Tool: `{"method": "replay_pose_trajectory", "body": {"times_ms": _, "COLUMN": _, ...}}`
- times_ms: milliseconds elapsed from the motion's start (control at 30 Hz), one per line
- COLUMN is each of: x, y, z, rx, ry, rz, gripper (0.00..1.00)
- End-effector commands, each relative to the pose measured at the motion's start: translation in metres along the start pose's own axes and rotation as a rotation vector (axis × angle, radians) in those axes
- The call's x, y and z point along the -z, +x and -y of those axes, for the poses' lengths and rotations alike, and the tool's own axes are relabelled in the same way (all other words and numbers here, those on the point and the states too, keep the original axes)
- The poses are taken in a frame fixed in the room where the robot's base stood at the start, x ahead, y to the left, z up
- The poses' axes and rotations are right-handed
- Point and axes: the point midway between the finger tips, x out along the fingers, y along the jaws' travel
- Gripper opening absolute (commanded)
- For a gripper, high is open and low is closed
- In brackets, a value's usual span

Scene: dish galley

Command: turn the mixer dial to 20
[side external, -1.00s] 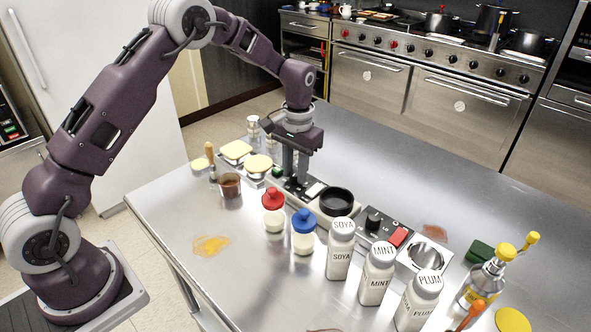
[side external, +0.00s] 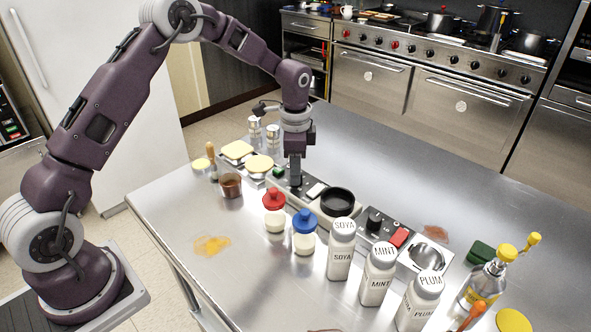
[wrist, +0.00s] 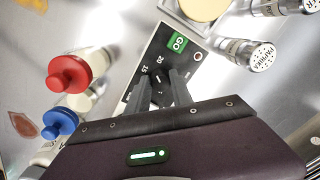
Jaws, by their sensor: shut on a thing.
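The dial panel (side external: 279,183) is a black plate on the table, with a pale unit and a black round bowl (side external: 338,201) to its right. In the wrist view the panel (wrist: 140,62) shows the printed numbers 15 and 20 and a green GO button (wrist: 177,42). My gripper (side external: 294,181) points down over the panel. In the wrist view my gripper (wrist: 161,78) has its two fingers on either side of the small black dial (wrist: 160,84), shut on it. The fingers partly hide the dial and scale, and I cannot read its setting.
Red-topped (side external: 273,199) and blue-topped (side external: 304,224) bottles stand in front of the panel, with the SOYA bottle (side external: 341,250) to the right. Another unit with a black knob (side external: 374,220) and red switch (side external: 399,237) is further right. Shakers (side external: 272,137) stand behind.

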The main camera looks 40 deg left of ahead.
Motion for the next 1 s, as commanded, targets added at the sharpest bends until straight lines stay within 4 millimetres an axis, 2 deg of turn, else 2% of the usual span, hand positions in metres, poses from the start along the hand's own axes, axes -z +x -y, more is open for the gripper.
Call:
{"method": "replay_pose_trajectory", "body": {"times_ms": 300, "x": 0.0001, "y": -0.0006, "z": 0.0014, "rx": 0.002, "ry": 0.245, "rz": -0.013, "gripper": 0.0}}
{"method": "replay_pose_trajectory", "body": {"times_ms": 500, "x": 0.0001, "y": -0.0005, "z": 0.0017, "rx": 0.002, "ry": 0.347, "rz": -0.018, "gripper": 0.0}}
{"method": "replay_pose_trajectory", "body": {"times_ms": 1000, "x": 0.0002, "y": -0.0004, "z": 0.0018, "rx": 0.002, "ry": 0.429, "rz": -0.021, "gripper": 0.0}}
